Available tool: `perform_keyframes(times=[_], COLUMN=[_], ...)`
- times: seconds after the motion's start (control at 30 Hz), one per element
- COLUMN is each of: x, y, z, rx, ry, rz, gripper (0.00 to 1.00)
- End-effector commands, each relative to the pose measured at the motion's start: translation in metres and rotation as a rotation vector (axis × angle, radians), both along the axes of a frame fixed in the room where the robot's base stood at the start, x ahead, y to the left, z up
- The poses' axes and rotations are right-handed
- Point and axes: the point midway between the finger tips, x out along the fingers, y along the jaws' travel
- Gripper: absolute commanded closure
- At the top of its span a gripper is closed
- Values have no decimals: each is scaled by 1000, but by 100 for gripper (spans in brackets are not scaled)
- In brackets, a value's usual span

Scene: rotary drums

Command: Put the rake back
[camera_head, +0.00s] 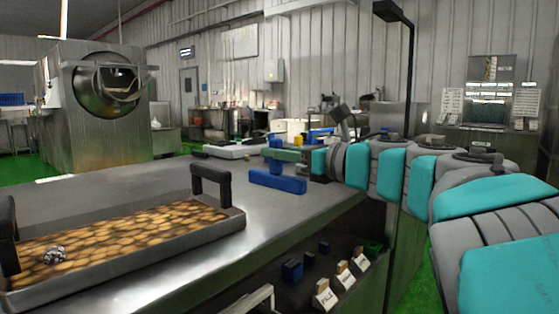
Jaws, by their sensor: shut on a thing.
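A rake with a blue head (278,181) and a green handle (286,155) shows at the middle of the view, over the far right part of the metal counter. My gripper (306,160) reaches in from the right and is shut on the rake at the handle. The blue head is low at the counter surface; I cannot tell whether it touches. The fingertips are small and partly hidden by the handle and my wrist.
A tray (130,270) of brown rounds with black upright handles stands front left on the counter (120,190). A small silvery object (54,255) lies on the rounds. Blue blocks (292,270) and labelled cards sit on a shelf below. A steel drum machine (108,100) stands back left.

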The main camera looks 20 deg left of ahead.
Motion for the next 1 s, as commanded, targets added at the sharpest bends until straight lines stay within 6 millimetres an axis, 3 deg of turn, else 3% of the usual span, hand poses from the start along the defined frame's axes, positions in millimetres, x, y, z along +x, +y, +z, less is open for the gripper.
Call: perform_keyframes(times=[0.5,0.8,1.0], x=[72,89,87], y=[37,44,43], z=[-3,-9,-41], rx=[1,0,2], ry=[-3,0,1], rz=[4,2,1], gripper=[100,100,100])
